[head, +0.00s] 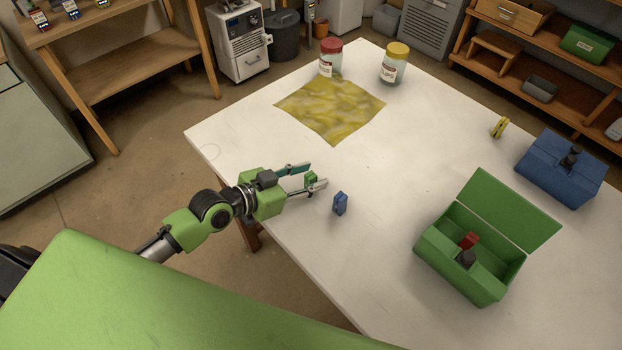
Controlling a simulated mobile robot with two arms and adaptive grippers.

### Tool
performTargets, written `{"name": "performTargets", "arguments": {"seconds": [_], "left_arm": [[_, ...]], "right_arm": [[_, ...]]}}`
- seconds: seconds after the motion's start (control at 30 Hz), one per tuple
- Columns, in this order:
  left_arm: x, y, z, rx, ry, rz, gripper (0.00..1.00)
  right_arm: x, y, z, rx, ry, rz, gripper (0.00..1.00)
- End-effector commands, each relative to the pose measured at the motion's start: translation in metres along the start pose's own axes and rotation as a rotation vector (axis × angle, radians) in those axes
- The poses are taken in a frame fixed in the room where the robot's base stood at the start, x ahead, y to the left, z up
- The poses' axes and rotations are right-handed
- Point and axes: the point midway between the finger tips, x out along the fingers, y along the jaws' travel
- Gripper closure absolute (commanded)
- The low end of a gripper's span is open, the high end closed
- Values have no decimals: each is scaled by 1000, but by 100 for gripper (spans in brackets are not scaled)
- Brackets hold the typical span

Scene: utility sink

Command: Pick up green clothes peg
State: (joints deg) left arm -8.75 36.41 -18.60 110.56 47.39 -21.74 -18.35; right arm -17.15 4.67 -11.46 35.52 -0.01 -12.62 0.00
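A small green clothes peg (311,179) is at the left part of the white table, between the two fingers of my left gripper (315,177). The fingers are spread, one on the far side and one on the near side of the peg. The near finger hides part of it, and I cannot tell whether either finger touches it. My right gripper is not in view.
A blue peg (340,203) stands close to the right of the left gripper. A yellow peg (499,127), a blue box (557,170) and an open green box (470,283) are farther right. A yellow cloth (331,108) and two jars lie beyond. The table's middle is clear.

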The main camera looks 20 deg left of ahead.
Motion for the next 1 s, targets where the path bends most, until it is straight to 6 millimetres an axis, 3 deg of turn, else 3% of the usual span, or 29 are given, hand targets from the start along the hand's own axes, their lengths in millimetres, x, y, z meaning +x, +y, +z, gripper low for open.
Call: {"name": "performTargets", "arguments": {"seconds": [0.27, 0.4, 0.8, 1.0], "left_arm": [[4, 0, 1, 0, -1, 1, 62], [4, 0, 0, 0, 0, 0, 93], [3, 0, -1, 1, 0, 0, 94], [-1, 0, -13, 2, 3, 0, 94]], "right_arm": [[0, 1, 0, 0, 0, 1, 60], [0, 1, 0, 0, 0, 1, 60], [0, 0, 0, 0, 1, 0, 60], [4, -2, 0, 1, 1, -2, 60]]}}
